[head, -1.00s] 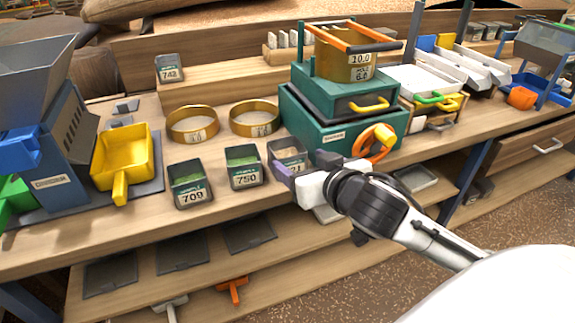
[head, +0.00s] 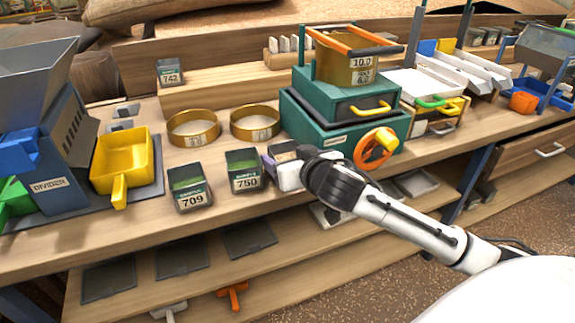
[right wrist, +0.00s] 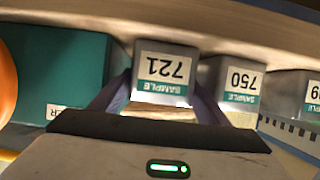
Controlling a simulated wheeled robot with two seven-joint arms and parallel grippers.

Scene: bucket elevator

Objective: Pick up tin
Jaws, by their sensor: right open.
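A small grey sample tin marked 721 (head: 284,149) stands on the bench at the right end of a row, mostly hidden behind my right gripper in the head view. In the right wrist view, tin 721 (right wrist: 163,70) appears upside down between the two purple fingers. My right gripper (head: 277,163) is open, with one finger on each side of the tin; whether they touch it I cannot tell. Tin 750 (head: 244,170) stands close to its left, and tin 709 (head: 190,187) stands further left. Tin 742 (head: 170,72) is on the raised shelf behind. My left gripper is out of view.
A green sieve machine (head: 335,125) with an orange handwheel (head: 376,148) stands right of tin 721. Two brass rings (head: 255,121) lie behind the tins. A yellow scoop (head: 121,165) and a blue divider (head: 50,150) are at left. The bench's front edge is close.

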